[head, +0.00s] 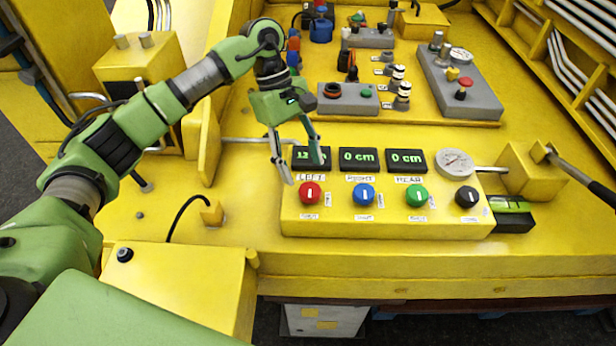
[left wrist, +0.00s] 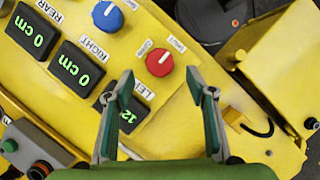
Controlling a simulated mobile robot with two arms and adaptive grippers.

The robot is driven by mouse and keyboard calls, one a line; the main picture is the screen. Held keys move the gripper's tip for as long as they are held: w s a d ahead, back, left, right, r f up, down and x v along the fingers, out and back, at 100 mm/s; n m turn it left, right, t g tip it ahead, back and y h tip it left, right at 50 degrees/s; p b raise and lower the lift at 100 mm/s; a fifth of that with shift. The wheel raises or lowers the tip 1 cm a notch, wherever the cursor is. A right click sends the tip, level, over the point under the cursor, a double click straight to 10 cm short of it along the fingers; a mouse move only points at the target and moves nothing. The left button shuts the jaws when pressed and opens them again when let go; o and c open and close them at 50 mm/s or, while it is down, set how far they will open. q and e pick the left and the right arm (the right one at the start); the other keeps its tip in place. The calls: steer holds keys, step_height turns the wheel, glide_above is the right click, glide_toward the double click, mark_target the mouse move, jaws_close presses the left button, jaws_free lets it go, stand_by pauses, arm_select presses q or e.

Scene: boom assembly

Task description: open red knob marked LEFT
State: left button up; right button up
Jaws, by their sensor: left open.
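The red knob (head: 309,193) sits at the left end of the yellow control box (head: 440,226), under the label LEFT (head: 311,176). The red knob also shows in the left wrist view (left wrist: 159,62), ahead of the fingertips, with its white mark visible. The display above it (head: 311,156) is partly covered by a finger in the head view; its number starts with 12 or 13. My left gripper (head: 301,161) is open and empty above the left end of the box, its fingers pointing down. In the left wrist view its two fingers (left wrist: 160,82) are spread wide, and the knob lies between their lines. My right gripper is not in view.
A blue knob (head: 364,195), a green knob (head: 417,196) and a black knob (head: 467,197) stand to the right of the red one. Two displays read 0 cm, beside a round gauge (head: 454,163). A black cable (head: 183,211) rises on the left. Grey switch boxes (head: 455,88) stand behind.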

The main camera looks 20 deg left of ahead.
mark_target(310, 189)
arm_select(q)
steer(key=p+x, duration=0.1)
steer(key=x, duration=0.4)
steer(key=shift+d+p, duration=0.1)
steer(key=shift+p, duration=0.2)
steer(key=shift+s+f, duration=0.1)
steer(key=shift+f, duration=0.3)
steer(key=shift+c, duration=1.1)
steer(key=c, duration=0.9)
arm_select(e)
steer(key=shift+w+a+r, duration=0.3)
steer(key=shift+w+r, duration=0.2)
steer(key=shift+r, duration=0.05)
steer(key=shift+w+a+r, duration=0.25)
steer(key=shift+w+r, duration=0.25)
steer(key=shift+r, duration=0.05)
